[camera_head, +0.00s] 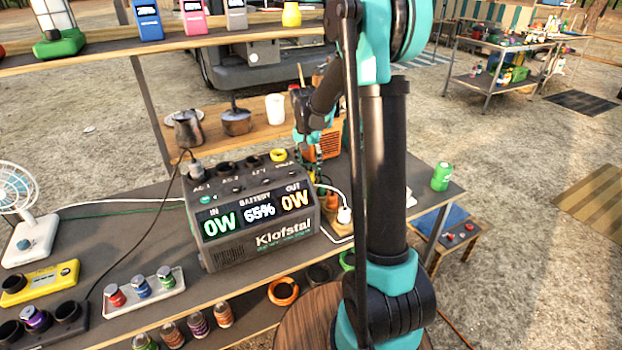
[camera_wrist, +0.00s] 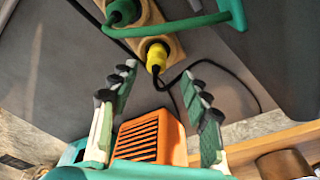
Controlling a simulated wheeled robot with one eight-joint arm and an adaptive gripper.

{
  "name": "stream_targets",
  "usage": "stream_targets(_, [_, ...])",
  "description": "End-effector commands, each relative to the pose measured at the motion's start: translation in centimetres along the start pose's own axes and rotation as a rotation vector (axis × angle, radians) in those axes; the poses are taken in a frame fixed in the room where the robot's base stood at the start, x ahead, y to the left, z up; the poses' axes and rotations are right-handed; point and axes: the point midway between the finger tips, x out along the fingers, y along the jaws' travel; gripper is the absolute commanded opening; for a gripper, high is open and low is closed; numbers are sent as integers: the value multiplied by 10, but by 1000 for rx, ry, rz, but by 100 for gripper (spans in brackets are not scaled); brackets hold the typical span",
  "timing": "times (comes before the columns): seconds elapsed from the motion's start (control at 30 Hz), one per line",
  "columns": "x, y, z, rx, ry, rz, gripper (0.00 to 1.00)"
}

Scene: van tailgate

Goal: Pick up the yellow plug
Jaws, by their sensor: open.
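The yellow plug (camera_wrist: 156,56) sits upright in a socket of a wooden power strip (camera_wrist: 172,47) in the wrist view, with a black cord running from it.
A green plug (camera_wrist: 122,12) with a thick green cable stands beside the yellow plug. An orange slatted box (camera_wrist: 150,139) shows between my fingers. In the head view, a white plug (camera_head: 344,215) stands near the power station and a green can (camera_head: 441,176) at the table's right.

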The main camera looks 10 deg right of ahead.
Motion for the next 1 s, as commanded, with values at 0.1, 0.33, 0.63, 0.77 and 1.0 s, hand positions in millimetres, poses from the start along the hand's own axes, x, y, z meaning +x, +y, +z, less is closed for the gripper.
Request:
stream_targets(0.1, [16, 3, 0, 1, 0, 0, 47])
stream_targets(0.33, [44, 5, 0, 0, 0, 0, 47])
stream_targets(0.63, [48, 5, 0, 0, 0, 0, 47])
stream_targets(0.77, [47, 5, 0, 0, 0, 0, 31])
stream_targets(1.0, [47, 5, 0, 0, 0, 0, 1])
